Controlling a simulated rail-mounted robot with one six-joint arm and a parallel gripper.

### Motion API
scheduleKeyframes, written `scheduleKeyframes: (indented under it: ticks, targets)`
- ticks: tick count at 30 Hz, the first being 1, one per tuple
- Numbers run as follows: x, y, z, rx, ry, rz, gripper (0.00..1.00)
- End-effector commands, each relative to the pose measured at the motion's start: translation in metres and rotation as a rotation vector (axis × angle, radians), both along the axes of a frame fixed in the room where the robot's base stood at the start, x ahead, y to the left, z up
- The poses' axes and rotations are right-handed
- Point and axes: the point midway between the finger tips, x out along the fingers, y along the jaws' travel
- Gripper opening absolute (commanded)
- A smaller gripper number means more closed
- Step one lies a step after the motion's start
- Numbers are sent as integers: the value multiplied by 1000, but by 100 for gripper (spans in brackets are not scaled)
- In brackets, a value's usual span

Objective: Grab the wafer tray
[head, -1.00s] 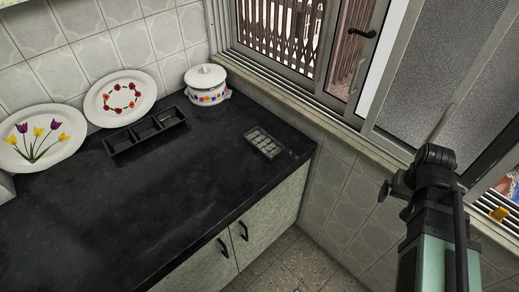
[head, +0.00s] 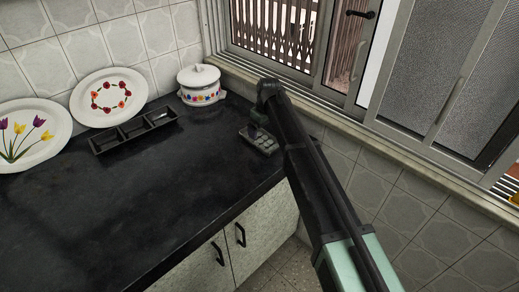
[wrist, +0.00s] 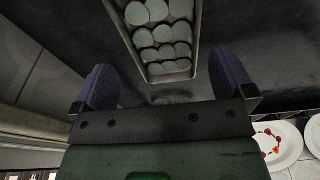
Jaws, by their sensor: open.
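The wafer tray (head: 252,144) is a small grey rectangular tray lying on the dark counter near its right end, partly hidden by my arm. In the wrist view the tray (wrist: 196,45) runs out of the top edge, with several pale round wafers in it. My gripper (head: 262,120) is above the tray's far part in the head view, its fingers hard to make out there. In the wrist view my gripper (wrist: 163,62) is open, with a purple-padded finger on each side of the tray's near end and gaps between. Nothing is held.
A lidded white pot (head: 201,84) stands behind the tray. A black three-compartment tray (head: 133,132) and two flowered plates (head: 108,97) (head: 30,135) are to the left. The window ledge (head: 300,105) borders the counter on the right. The front left counter is clear.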

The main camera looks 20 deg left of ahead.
Motion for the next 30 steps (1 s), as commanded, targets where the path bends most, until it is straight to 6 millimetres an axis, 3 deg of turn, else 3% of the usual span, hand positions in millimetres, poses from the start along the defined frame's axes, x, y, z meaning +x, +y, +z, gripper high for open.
scheduleKeyframes:
  ticks: [5, 12, 20, 27, 30]
  targets:
    - [0, 1, -9, 0, 0, -1, 100]
    - [1, 8, -54, 0, 0, -2, 100]
    - [1, 9, -52, 0, 0, -2, 100]
    - [1, 9, -52, 0, 0, -2, 63]
    - [1, 9, -52, 0, 0, -2, 60]
